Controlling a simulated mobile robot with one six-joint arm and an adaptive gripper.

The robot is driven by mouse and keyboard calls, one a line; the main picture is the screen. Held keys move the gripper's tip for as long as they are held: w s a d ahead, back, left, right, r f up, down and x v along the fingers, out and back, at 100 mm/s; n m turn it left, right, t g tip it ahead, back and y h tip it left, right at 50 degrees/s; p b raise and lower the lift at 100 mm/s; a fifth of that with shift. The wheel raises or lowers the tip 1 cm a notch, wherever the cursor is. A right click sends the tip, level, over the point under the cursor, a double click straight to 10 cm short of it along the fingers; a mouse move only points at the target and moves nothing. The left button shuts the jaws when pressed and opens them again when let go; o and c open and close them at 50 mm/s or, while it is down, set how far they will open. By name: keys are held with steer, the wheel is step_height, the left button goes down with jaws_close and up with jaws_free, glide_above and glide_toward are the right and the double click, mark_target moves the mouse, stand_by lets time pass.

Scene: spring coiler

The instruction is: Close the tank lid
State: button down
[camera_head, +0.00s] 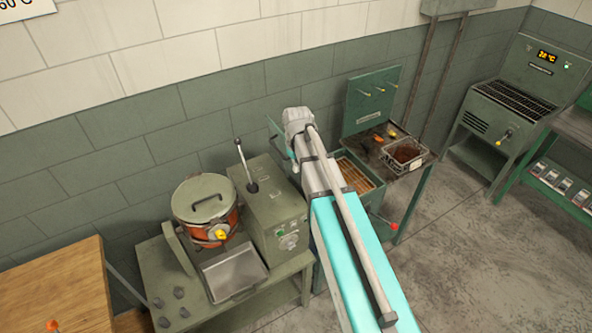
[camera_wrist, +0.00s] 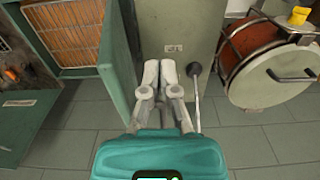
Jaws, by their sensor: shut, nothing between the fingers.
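The tank (camera_head: 371,193) is a green box with an orange-brown slatted inside, partly hidden by my arm in the head view. In the wrist view its rim (camera_wrist: 72,73) is at upper left and its top is open. The tank lid (camera_wrist: 116,62) is a green panel standing steeply along the tank's right side in the wrist view. A strip of the lid (camera_head: 277,137) shows left of my arm in the head view. My gripper (camera_wrist: 157,68) is shut and empty, just right of the lid in the wrist view. In the head view my arm hides the fingertips.
A grey-green machine (camera_head: 262,205) with an upright lever (camera_head: 243,163) stands close beside the gripper. A round red drum with a green cover (camera_head: 201,199) is farther left. A bench with a wire basket (camera_head: 404,158) stands right of the tank. The tiled wall is close behind.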

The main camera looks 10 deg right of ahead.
steer(key=shift+f, duration=0.15)
steer(key=shift+f+b, duration=1.6)
steer(key=shift+b, duration=0.1)
steer(key=shift+w+d+r+p, duration=0.15)
steer(key=shift+w+d+r, duration=0.05)
steer(key=shift+d, duration=0.35)
steer(key=shift+w+d+r+p, duration=0.15)
steer(key=shift+w+d, duration=0.05)
steer(key=shift+d, duration=0.45)
steer(key=w+d+r+p, duration=0.1)
steer(key=d, duration=0.4)
steer(key=shift+w+d+r, duration=0.15)
steer(key=shift+w+d, duration=0.15)
steer(key=shift+w, duration=0.1)
steer(key=shift+d, duration=0.1)
